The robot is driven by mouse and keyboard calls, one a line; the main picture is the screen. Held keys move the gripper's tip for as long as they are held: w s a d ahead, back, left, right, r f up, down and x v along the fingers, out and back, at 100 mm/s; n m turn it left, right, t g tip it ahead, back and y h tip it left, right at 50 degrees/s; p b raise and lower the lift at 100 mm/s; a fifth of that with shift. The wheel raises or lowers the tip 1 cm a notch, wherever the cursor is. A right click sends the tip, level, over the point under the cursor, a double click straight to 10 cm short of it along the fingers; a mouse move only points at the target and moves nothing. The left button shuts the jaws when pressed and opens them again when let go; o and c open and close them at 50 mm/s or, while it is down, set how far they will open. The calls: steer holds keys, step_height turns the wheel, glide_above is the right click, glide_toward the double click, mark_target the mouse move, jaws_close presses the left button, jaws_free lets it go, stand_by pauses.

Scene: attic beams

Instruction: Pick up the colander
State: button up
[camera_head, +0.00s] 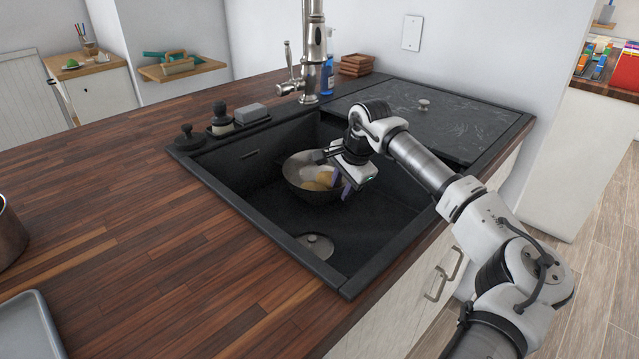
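A round metal bowl-shaped vessel, seemingly the colander (302,188), sits in the black sink (250,195) toward its back left. Its inside is shiny and its outer wall is dark. Yellowish food-like pieces (322,180) lie inside it. The gripper's body and fingers hide part of the right side of the vessel. I cannot tell whether the fingers touch or close on the rim.
The sink's drain (316,246) is at the front. A tall faucet (314,50) stands behind the sink. A soap set (222,120) and a black stopper (187,138) are on the back-left rim. A dark board (430,118) covers the right part. The wooden counter (130,215) is mostly clear.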

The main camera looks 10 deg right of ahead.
steer(key=shift+x, duration=0.9)
jaws_close()
steer(key=shift+r, duration=0.15)
